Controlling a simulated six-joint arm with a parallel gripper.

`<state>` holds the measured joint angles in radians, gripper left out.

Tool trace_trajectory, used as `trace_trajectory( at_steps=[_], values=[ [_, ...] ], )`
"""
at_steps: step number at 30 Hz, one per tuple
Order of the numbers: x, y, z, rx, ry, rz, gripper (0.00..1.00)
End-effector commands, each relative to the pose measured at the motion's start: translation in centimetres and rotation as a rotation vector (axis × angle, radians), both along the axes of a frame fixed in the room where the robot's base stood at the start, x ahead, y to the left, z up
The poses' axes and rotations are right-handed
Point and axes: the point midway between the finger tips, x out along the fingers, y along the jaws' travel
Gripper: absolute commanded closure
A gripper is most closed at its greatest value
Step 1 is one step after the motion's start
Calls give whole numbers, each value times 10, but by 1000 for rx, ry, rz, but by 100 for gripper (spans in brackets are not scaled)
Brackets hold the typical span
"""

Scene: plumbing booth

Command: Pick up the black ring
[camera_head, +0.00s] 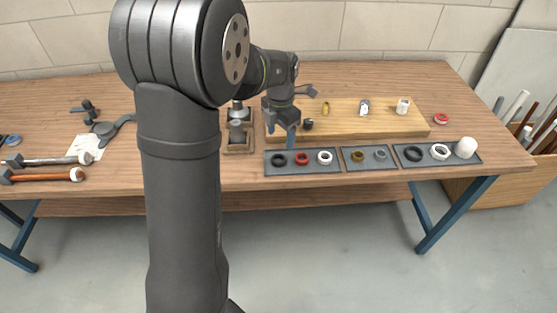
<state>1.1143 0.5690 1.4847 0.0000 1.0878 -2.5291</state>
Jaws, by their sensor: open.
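A small black ring (278,160) lies at the left end of the left grey mat (333,171), beside a red ring (302,159) and a white ring (325,157). A larger black ring (414,155) lies on the right grey mat (404,165). My gripper (282,131) points down above the left end of the left mat, by the board's left end. It is open, with nothing seen between its fingers. It appears to be above and slightly right of the small black ring, apart from it; the exact height is hard to judge.
A wooden board (345,122) behind the mats carries several small fittings, one a dark piece (308,124) near my gripper. A metal fitting (237,130) stands left of my gripper. Hammers (50,160) lie at the left. A red ring (441,118) lies right of the board.

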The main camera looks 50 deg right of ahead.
Motion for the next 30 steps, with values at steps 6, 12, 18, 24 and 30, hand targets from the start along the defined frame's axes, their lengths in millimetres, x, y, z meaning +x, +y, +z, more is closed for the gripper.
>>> trace_trajectory(
  at_steps=[6,12,18,24,30],
  values=[
    [0,0,-30,1,1,-1,36],
    [0,2,-45,2,2,-1,36],
    [0,5,-75,3,2,-1,36],
    [0,5,-86,0,1,-1,36],
    [0,5,-86,0,0,-1,42]
  ],
)
